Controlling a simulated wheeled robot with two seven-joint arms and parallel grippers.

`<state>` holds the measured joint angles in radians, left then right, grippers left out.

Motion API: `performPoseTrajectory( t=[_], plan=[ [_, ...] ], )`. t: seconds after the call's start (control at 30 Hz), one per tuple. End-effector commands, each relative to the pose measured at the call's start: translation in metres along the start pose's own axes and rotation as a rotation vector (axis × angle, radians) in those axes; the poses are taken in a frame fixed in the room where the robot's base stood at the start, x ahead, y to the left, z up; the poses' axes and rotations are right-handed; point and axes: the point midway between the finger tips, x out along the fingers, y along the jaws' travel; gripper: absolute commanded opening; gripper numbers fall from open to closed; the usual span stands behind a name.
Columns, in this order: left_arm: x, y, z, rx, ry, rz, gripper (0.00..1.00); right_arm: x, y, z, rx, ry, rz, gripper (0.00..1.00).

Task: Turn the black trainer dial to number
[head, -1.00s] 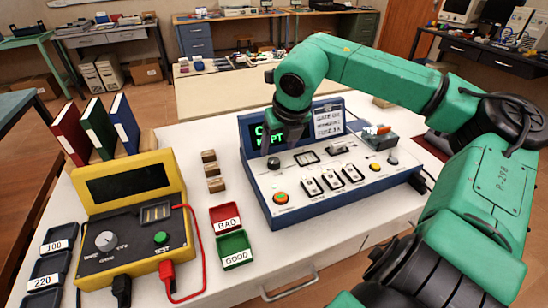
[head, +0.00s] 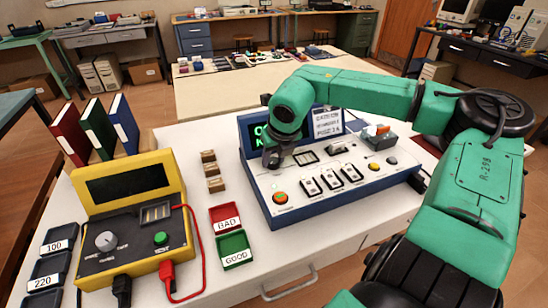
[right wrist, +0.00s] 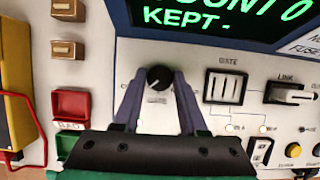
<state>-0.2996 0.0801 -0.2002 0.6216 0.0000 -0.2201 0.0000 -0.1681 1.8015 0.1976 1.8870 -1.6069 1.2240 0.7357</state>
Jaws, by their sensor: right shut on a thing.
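The trainer is a white-topped console with blue sides (head: 285,215) on the bench in the head view. Its black dial (right wrist: 159,77) shows in the right wrist view, below the green-lettered screen (right wrist: 225,18). My right gripper (right wrist: 157,86) is shut on the dial, one finger on each side of it. In the head view my right gripper (head: 271,160) reaches down to the console's upper left and hides the dial. The dial's setting and any numbers around it are too small or covered to read. My left gripper is not in view.
Red BAD (head: 225,217) and green GOOD (head: 234,249) trays lie left of the console. Small brown blocks (head: 213,170) stand behind them. A yellow tester (head: 135,225) with red and black leads is further left. A grey box (head: 378,138) sits at the console's back right.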

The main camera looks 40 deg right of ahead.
Motion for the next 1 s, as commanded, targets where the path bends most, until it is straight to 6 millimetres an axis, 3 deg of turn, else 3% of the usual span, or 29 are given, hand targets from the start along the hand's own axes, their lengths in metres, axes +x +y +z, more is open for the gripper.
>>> performPoseTrajectory(
  t=[0.37, 0.73, 1.0],
  plan=[
    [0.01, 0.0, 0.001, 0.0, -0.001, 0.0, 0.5, 0.001, 0.0, 0.0, -0.123, -0.003, 0.057, 0.0],
    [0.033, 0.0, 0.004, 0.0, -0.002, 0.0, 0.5, 0.002, -0.003, 0.001, -0.419, -0.005, 0.176, 0.0],
    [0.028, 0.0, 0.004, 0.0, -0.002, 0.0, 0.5, -0.002, -0.005, 0.003, -0.655, 0.0, 0.274, 0.0]
  ],
)
